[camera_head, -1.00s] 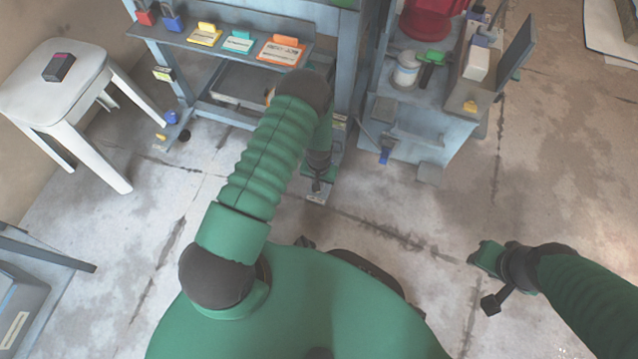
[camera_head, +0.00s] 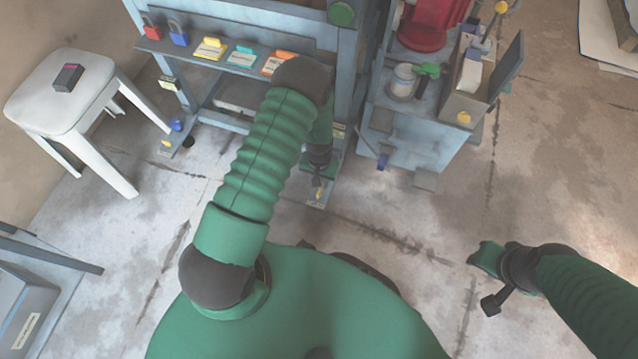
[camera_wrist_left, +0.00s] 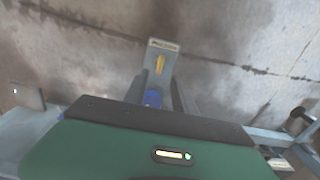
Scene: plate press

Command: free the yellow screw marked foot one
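A yellow screw (camera_wrist_left: 160,62) sits on a grey foot plate (camera_wrist_left: 151,73) in the left wrist view, just beyond my left fingertips. The plate has a white label (camera_wrist_left: 163,44) too blurred to read. A blue part (camera_wrist_left: 153,98) shows between my left fingers. My left gripper (camera_wrist_left: 161,88) has its fingers apart, with no contact on the yellow screw visible. In the head view, the yellow screw (camera_head: 319,189) shows just below my left gripper (camera_head: 319,170), at the press's near foot. My right gripper (camera_head: 480,260) hangs over bare floor at the right; its finger opening is unclear.
Another press foot with a yellow part (camera_head: 166,143) and blue part (camera_head: 177,124) stands to the left. A shelf (camera_head: 225,58) holds coloured tags and padlocks. A white stool (camera_head: 60,90) stands left, a grey cabinet (camera_head: 420,145) right. The floor between is clear.

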